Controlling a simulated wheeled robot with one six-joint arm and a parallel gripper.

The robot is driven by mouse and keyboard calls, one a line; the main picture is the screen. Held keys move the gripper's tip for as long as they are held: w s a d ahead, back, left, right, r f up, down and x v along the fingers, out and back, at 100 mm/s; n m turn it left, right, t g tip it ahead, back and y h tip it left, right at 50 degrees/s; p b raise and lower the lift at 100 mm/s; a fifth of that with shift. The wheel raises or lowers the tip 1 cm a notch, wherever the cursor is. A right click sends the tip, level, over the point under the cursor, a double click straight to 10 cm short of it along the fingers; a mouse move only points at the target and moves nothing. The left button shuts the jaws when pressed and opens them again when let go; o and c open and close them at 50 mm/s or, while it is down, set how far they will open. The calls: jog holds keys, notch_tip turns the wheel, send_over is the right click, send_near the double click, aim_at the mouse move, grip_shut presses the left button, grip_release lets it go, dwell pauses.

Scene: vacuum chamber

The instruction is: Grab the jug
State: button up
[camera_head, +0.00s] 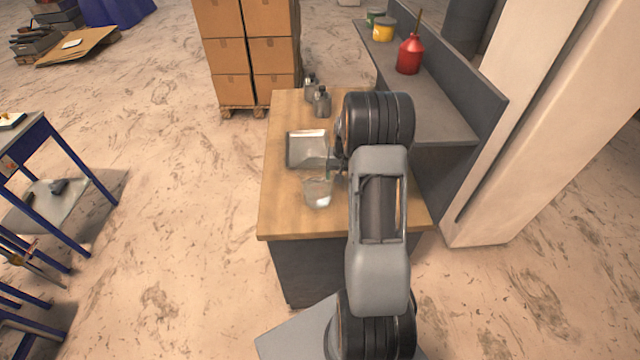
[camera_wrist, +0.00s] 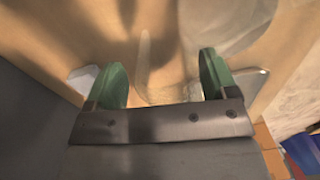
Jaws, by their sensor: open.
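The jug (camera_head: 318,190) is a clear, see-through vessel standing upright on the wooden top of the workbench, near its front. In the head view my gripper (camera_head: 338,162) is mostly hidden by my arm, just above and right of the jug. In the wrist view my gripper (camera_wrist: 162,80) is open, with its two green fingers apart. Faint clear outlines show between and beyond the fingers, likely the jug (camera_wrist: 165,88). I cannot tell whether the fingers touch it.
A shallow metal tray (camera_head: 307,149) lies just behind the jug. Small grey bottles (camera_head: 321,102) stand at the back of the workbench (camera_head: 285,218). A grey shelf (camera_head: 430,108) with a red can (camera_head: 409,54) rises on the right. The bench's left front is clear.

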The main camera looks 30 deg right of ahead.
jog(key=c, duration=1.3)
jog(key=shift+r, duration=0.1)
jog(key=shift+c, duration=0.5)
jog(key=shift+r, duration=0.15)
